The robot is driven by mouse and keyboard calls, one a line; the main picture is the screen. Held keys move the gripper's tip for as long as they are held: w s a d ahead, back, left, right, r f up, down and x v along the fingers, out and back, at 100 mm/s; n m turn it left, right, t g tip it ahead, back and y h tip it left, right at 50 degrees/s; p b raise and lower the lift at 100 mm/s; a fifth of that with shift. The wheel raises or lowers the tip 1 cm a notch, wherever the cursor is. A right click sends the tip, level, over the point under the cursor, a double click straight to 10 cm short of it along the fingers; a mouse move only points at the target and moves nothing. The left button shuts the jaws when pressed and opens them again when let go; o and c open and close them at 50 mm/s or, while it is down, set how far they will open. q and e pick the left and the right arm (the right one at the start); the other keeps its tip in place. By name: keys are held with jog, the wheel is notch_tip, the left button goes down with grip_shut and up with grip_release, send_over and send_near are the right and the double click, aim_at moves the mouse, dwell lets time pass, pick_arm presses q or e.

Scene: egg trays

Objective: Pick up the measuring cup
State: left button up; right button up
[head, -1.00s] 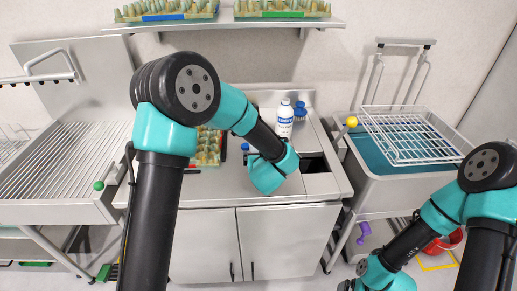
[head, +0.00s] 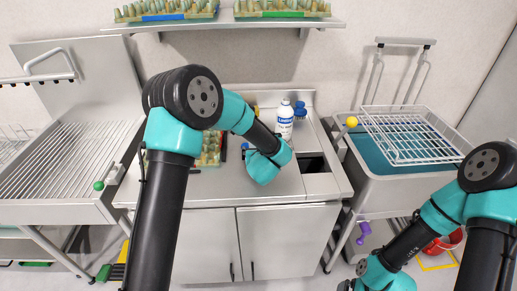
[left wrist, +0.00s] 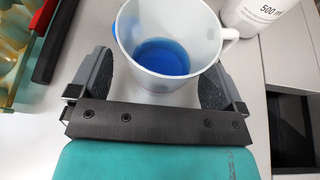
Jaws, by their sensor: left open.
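The white measuring cup (left wrist: 198,38) with blue liquid in it stands upright on the counter in the left wrist view. Its handle points right. My left gripper (left wrist: 157,70) is open, with one finger on each side of the cup's lower part and gaps showing beside it. In the head view my left wrist hangs over the counter (head: 222,188) and hides most of the cup and the fingers. My right arm is at the lower right of the head view, with its fingers out of the picture.
A white bottle (head: 285,122) stands behind my left wrist, and also shows beside the cup's handle in the left wrist view (left wrist: 258,14). An egg tray (head: 211,150) lies left. A dark counter opening (head: 313,163) is right. The front counter is clear.

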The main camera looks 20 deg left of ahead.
pick_arm(q)
jog(key=shift+c, duration=0.4)
jog(key=c, duration=1)
jog(key=shift+o, duration=0.2)
jog(key=shift+r, duration=0.25)
jog(key=shift+r, duration=1.6)
jog(key=shift+s+d+r, duration=0.2)
jog(key=shift+s+d, duration=0.5)
jog(key=shift+s, duration=1.85)
jog(key=shift+s+d+r, duration=0.25)
jog(key=shift+s+d, duration=0.5)
jog(key=shift+s, duration=1.85)
jog(key=shift+s+d+r, duration=0.2)
jog(key=shift+s+d, duration=0.5)
jog(key=shift+s, duration=1.85)
